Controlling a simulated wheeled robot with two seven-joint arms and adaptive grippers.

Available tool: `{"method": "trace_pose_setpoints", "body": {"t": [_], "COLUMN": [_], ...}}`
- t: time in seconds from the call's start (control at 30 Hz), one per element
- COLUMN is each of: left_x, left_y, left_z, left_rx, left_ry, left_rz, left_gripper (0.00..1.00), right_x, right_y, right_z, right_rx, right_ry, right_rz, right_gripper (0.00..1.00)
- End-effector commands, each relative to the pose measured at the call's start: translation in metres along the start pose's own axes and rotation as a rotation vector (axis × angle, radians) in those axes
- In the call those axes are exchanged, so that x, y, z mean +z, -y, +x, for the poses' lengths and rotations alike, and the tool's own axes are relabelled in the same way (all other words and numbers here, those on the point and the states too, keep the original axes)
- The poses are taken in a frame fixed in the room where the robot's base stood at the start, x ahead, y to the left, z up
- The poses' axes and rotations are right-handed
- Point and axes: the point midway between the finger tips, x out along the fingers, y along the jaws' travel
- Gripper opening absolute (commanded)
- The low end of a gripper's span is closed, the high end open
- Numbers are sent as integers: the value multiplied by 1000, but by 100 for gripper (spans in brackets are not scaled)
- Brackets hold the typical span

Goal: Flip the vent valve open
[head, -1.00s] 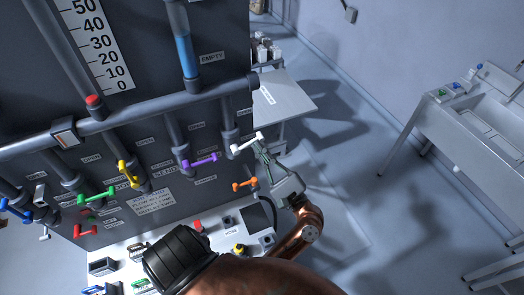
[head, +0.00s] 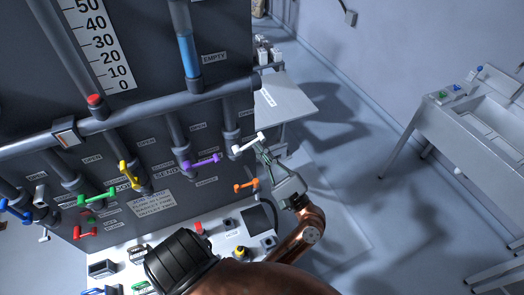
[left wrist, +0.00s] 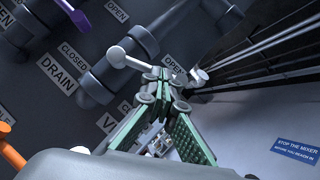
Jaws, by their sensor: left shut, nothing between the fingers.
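The white-handled valve lever (head: 248,144) is at the right end of the dark panel, lying roughly level with a slight tilt. It also shows in the left wrist view (left wrist: 135,63), below an OPEN label. A sign starting with "V" (left wrist: 109,144) is partly hidden by my gripper. My left gripper (head: 264,152) is shut and empty, its fingertips at the right part of the white lever. In the left wrist view the fingertips (left wrist: 165,82) overlap the lever's middle; I cannot tell whether they touch it. My right gripper is not in view.
A purple lever (head: 201,160) is left of the white one, and an orange lever (head: 246,184) is below it. Yellow (head: 128,173) and green (head: 96,199) levers are farther left. A control desk (head: 215,235) with buttons stands below the panel. Open floor lies to the right.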

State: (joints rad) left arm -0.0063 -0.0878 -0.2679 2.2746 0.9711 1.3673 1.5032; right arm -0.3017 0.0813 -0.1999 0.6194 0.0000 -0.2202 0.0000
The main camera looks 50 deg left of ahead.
Motion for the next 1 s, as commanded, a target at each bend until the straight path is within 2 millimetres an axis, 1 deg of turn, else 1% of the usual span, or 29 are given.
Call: {"method": "trace_pose_setpoints", "body": {"t": [0.23,0.37,0.47,0.73,0.77,0.8,0.83,0.87,0.9,0.93,0.97,1.0], "left_x": [1,7,18,59,62,66,69,72,74,75,76,77], "left_y": [0,5,13,41,43,46,47,48,50,51,52,52], "left_z": [2,6,13,39,41,44,46,48,49,50,51,51], "left_rx": [4,4,4,1,1,2,2,3,2,2,2,2], "left_ry": [2,2,2,12,13,15,16,16,16,16,16,15], "left_rz": [0,-4,-5,-6,-6,-4,-5,-4,-3,-2,-2,-1], "left_gripper": [0,0,0,0,8,24,34,42,45,46,35,8], "right_x": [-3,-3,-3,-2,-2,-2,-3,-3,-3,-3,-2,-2], "right_y": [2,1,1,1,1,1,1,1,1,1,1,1], "right_z": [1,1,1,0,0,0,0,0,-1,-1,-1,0], "right_rx": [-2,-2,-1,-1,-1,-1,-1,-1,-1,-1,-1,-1], "right_ry": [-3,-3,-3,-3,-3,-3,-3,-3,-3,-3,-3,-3], "right_rz": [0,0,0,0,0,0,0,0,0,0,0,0], "right_gripper": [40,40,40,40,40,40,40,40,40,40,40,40]}}
